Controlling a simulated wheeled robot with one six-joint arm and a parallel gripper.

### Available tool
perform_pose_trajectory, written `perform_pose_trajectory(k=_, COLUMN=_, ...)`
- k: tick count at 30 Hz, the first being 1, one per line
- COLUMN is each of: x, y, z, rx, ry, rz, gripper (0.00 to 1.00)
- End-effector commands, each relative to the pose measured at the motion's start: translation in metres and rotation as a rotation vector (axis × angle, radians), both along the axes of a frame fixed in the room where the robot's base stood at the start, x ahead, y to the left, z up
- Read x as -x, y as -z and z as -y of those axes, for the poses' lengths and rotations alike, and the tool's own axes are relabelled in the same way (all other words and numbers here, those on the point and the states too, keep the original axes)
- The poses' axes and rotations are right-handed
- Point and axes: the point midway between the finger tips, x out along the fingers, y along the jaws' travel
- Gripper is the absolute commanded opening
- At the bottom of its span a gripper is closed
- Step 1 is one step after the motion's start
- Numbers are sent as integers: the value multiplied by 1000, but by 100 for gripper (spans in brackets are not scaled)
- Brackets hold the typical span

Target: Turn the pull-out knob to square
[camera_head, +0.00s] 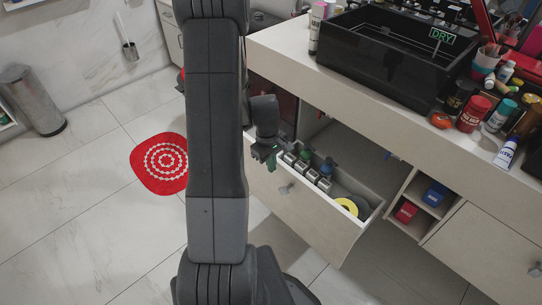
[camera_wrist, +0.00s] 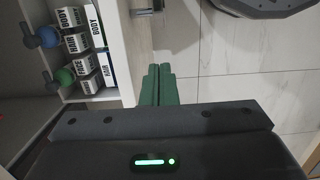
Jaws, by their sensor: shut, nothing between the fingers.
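The pull-out is a pale drawer (camera_head: 309,215) standing open under the counter. Its small grey metal knob (camera_head: 285,189) sits on the drawer front and looks tilted, but it is too small to tell its exact angle. In the wrist view a grey metal piece that looks like the knob (camera_wrist: 147,11) shows at the top edge, partly cut off. My gripper (camera_head: 269,160) is above the drawer's left front edge, up and left of the knob and apart from it. Its green fingers (camera_wrist: 159,70) are shut and empty, beside the drawer front (camera_wrist: 125,50).
A red mat (camera_head: 160,180) lies on the open floor to the left.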

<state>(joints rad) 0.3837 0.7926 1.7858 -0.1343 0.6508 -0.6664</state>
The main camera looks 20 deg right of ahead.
Motion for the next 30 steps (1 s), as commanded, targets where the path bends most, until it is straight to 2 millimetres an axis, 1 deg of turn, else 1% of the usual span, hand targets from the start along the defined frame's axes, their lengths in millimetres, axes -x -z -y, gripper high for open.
perform_pose_trajectory(k=1, x=2, y=14, z=0, rx=-1, ry=1, rz=-4, gripper=0)
perform_pose_trajectory(k=3, x=3, y=27, z=1, rx=-1, ry=1, rz=-4, gripper=0)
perform_pose_trajectory(k=6, x=17, y=34, z=7, rx=-1, ry=2, rz=-3, gripper=0)
perform_pose_trajectory(k=9, x=25, y=41, z=10, rx=0, ry=2, rz=-2, gripper=0)
perform_pose_trajectory(k=15, x=31, y=45, z=13, rx=0, ry=2, rz=0, gripper=0)
perform_pose_trajectory(k=30, x=32, y=48, z=12, rx=8, ry=-2, rz=-27, gripper=0)
